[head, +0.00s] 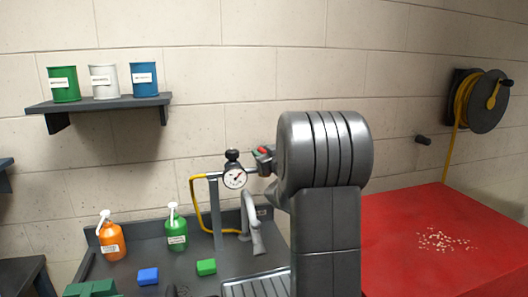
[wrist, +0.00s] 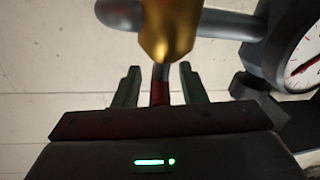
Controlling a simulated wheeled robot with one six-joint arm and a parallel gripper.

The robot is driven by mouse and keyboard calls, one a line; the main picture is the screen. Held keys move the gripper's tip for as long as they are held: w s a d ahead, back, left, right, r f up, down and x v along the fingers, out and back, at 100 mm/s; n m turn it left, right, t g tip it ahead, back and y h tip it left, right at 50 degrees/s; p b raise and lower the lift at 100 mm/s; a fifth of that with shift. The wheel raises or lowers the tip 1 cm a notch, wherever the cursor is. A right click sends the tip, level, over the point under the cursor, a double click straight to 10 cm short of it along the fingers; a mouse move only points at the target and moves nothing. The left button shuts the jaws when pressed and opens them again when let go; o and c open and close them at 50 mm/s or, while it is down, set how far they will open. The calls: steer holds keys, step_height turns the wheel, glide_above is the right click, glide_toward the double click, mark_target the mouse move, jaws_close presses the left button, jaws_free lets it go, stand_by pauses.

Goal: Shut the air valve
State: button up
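The air valve shows in the wrist view as a brass body (wrist: 168,30) on a grey pipe (wrist: 225,24). A red handle (wrist: 159,88) hangs below it, between the two fingers of my gripper (wrist: 160,72). The fingers stand apart, with a visible gap on each side of the handle. The brass body hides part of the handle's upper end. In the head view my arm hides the valve body, and small red and green parts show beside the arm at the gauge's right.
A round gauge (head: 235,177) with a black knob (head: 232,156) above it stands left of my arm. A sink counter holds an orange bottle (head: 112,240), a green bottle (head: 177,233), a blue block (head: 148,277) and a green block (head: 206,267). A red table (head: 400,215) stands right.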

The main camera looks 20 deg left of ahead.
jaws_close()
steer(key=t+h+b, duration=0.1)
steer(key=b, duration=0.2)
steer(key=shift+a+f+m, duration=0.1)
steer(key=shift+f+m, duration=0.1)
steer(key=shift+m, duration=0.2)
steer(key=b, duration=0.3)
steer(key=m+t+h+b, duration=0.1)
steer(key=b, duration=0.2)
steer(key=shift+r+h+b, duration=0.25)
steer(key=shift+h+b, duration=0.05)
jaws_free()
